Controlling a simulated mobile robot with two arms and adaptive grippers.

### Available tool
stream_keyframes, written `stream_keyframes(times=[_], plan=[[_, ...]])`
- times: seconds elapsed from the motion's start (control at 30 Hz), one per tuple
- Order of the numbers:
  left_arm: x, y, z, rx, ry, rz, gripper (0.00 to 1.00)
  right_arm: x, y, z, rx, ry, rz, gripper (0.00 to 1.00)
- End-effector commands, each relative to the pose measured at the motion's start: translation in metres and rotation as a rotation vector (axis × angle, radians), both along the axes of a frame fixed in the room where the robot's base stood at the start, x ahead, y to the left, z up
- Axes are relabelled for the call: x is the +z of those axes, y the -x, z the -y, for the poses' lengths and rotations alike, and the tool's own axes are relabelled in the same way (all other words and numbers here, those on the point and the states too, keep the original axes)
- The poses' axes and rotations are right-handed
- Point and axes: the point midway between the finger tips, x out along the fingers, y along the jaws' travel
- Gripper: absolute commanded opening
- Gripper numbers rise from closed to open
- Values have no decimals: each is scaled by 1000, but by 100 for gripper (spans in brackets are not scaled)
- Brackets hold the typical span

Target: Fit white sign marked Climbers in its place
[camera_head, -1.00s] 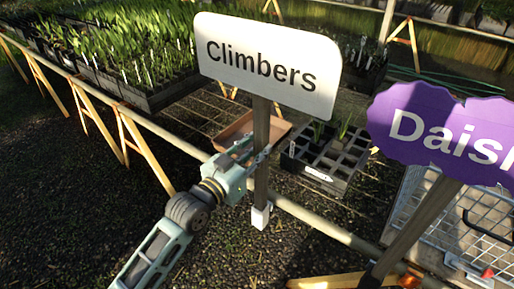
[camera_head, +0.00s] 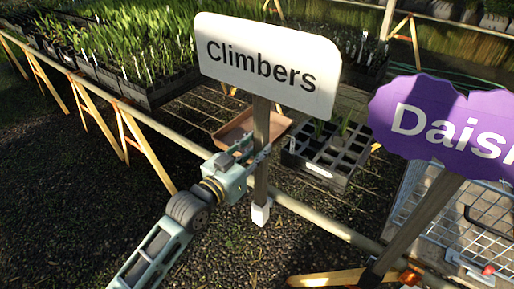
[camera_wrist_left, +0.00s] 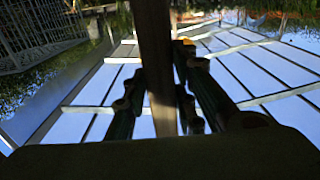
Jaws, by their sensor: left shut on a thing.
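The white sign marked Climbers (camera_head: 268,65) is upright on a dark wooden post, in the middle of the head view. My left gripper (camera_head: 262,160) is shut on the post, below the board. In the left wrist view the post (camera_wrist_left: 156,60) runs between the fingers of my left gripper (camera_wrist_left: 160,95). A white block (camera_head: 261,213) is at the foot of the post. I cannot tell whether the foot touches anything. A purple sign lettered "Dais", cut off by the frame, (camera_head: 450,118) stands at the right on its own post. My right gripper is not in view.
A slatted bench behind holds seedling trays (camera_head: 130,55), a terracotta-coloured tray (camera_head: 236,130) and a black cell tray (camera_head: 328,150). Its front rail (camera_head: 325,226) passes close to the post. A wire cart (camera_head: 470,225) is at the right. Dark gravel at the lower left is clear.

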Motion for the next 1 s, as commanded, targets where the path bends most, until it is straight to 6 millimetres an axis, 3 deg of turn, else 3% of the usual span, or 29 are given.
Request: stream_keyframes(times=[0.27, 0.63, 0.77, 1.0], plan=[[2, 0, 0, 0, 2, 3, 46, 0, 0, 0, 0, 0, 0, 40], [-2, 4, -3, 0, -2, -3, 47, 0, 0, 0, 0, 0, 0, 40], [-2, 18, -13, 0, -3, -3, 47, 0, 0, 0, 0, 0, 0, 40], [-1, 60, -44, 0, -3, -1, 47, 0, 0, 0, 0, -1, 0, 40]])
